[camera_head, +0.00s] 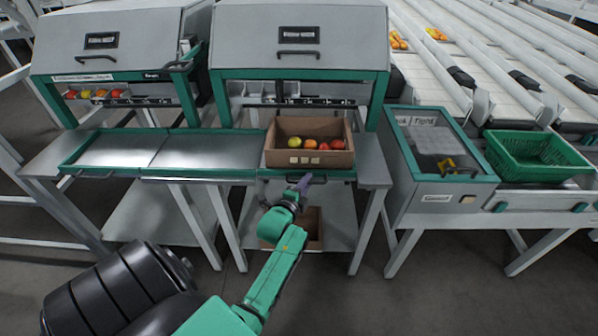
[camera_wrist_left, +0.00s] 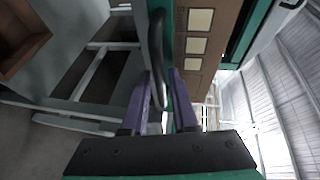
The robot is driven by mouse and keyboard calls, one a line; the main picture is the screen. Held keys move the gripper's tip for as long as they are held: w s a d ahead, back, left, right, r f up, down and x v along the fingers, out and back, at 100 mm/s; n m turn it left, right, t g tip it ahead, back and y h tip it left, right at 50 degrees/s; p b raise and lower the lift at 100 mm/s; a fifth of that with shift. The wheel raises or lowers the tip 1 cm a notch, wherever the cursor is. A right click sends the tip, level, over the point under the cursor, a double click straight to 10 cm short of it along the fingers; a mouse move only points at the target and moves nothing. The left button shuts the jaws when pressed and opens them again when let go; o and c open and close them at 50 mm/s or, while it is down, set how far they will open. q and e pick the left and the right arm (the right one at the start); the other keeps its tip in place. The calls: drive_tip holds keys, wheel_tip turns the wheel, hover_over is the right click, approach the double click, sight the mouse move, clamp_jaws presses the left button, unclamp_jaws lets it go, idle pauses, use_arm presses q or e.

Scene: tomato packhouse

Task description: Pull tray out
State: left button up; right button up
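The green-edged tray (camera_head: 335,174) under the right-hand hooded station carries a brown cardboard box (camera_head: 284,157) with several red, orange and green tomatoes. My left gripper (camera_head: 304,183) is at the tray's front edge, below the box. In the left wrist view, the purple fingers of my left gripper (camera_wrist_left: 161,76) stand apart, one on either side of the dark bar handle (camera_wrist_left: 155,42). A gap shows between them; firm contact with the handle cannot be made out. The green tray edge (camera_wrist_left: 181,108) shows behind the fingers. My right gripper is not in view.
An empty green-edged tray section (camera_head: 110,150) lies to the left. Another brown box (camera_head: 314,228) sits on the lower shelf. A glass-topped unit (camera_head: 440,150) and a green crate (camera_head: 535,172) stand to the right. Table legs flank the arm; the floor in front is clear.

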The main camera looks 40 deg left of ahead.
use_arm(q)
drive_tip(key=v, duration=1.4)
drive_tip(key=shift+p, duration=0.3)
